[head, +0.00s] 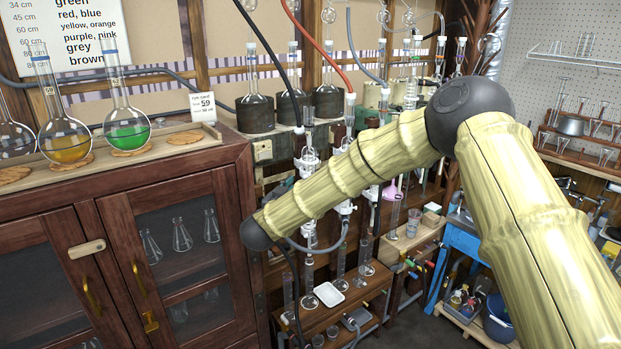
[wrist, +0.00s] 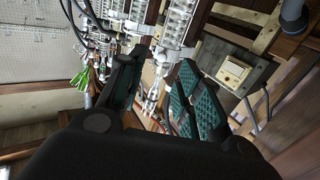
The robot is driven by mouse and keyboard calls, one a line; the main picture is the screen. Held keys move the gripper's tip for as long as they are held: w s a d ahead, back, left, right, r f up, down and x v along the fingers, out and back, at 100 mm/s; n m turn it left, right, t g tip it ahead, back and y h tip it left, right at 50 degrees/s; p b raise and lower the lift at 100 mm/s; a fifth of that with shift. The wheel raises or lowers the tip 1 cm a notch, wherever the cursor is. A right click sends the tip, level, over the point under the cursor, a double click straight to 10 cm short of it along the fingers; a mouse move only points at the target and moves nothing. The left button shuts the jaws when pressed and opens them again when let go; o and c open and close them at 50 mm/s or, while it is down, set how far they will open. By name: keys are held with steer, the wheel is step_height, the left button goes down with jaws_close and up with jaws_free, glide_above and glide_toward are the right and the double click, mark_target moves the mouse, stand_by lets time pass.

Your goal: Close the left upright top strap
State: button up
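In the wrist view my gripper (wrist: 164,62) is open, with a gap between its two teal-padded fingers. A pale glass piece (wrist: 153,97) shows in that gap, farther off; I cannot tell that it touches either finger. White-and-clear glass columns (wrist: 178,22) stand just past the fingertips. In the head view the left glass upright (head: 309,160) stands in front of the rack, with pale fittings near its top. I cannot make out the top strap or whether it is open. The gripper itself is hidden behind my arm in the head view.
A wooden cabinet (head: 178,190) with flasks on top stands at left. A white dish (head: 328,294) lies on the low wooden shelf. A beige socket box (wrist: 236,72) and cables are right of the fingers in the wrist view. Dark and red hoses hang near the upright.

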mark_target(304, 173)
steer(key=p+x, duration=0.1)
steer(key=x, duration=0.4)
steer(key=shift+w+p, duration=0.3)
steer(key=shift+w, duration=0.15)
steer(key=shift+c, duration=0.2)
jaws_close()
